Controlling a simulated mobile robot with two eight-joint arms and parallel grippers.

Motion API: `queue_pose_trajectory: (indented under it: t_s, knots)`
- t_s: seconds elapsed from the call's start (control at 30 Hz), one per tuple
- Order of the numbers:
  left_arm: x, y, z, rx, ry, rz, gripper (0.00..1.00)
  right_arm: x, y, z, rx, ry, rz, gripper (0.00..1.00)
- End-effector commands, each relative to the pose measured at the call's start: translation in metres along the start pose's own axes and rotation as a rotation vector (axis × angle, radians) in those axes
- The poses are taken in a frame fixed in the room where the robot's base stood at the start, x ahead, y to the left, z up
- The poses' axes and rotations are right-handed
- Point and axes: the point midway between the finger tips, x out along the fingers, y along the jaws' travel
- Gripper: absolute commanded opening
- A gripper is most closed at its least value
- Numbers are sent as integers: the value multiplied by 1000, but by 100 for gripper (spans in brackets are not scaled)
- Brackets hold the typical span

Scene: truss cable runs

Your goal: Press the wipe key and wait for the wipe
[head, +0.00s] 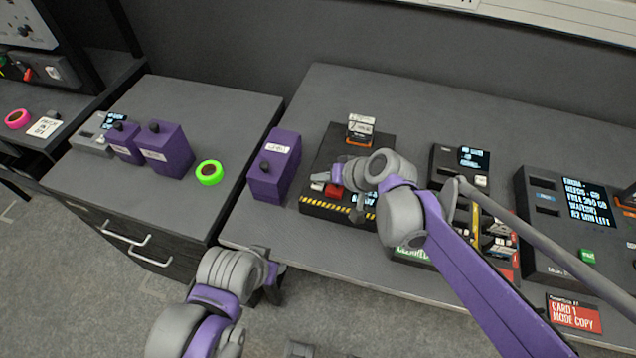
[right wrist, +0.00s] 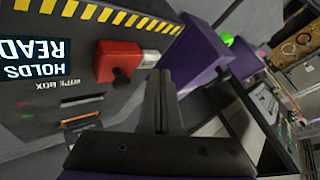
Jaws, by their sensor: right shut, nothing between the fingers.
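The wipe box (head: 318,205) is a dark box with a yellow-black hazard stripe, on the right-hand desk. It also shows upside down in the right wrist view (right wrist: 75,88), with a lit screen (right wrist: 30,57) reading "HOLDS" and "READ", partly cut off. Its red key (head: 333,190) is near the striped edge and shows large in the right wrist view (right wrist: 118,60). My right gripper (head: 357,213) is shut and empty, its fingertips (right wrist: 158,75) beside the red key; I cannot tell if they touch. My left gripper (head: 268,284) hangs before the desk, its jaws unclear.
A card (head: 360,127) stands at the back of the wipe box. A purple box (head: 272,168) stands to its left. A green tape roll (head: 209,172) and more purple boxes (head: 167,150) are on the left cabinet. Devices with screens (head: 588,203) stand to the right.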

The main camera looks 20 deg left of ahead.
Motion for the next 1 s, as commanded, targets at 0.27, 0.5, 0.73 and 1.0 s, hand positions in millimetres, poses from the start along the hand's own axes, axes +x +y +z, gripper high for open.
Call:
queue_pose_trajectory:
  t_s: [0.27, 0.5, 0.73, 1.0]
  knots:
    - [2, 0, 2, 0, -1, 0, 50, 3, 2, 2, 0, 0, 0, 0]
    - [3, 0, 2, 0, -1, 0, 50, 3, 3, 2, 0, 0, 0, 0]
    - [5, 0, 3, 0, -2, 0, 50, 5, 4, 4, 0, 0, 0, 0]
    - [7, 0, 4, 0, -3, 0, 50, 8, 6, 5, 0, 0, 0, 0]
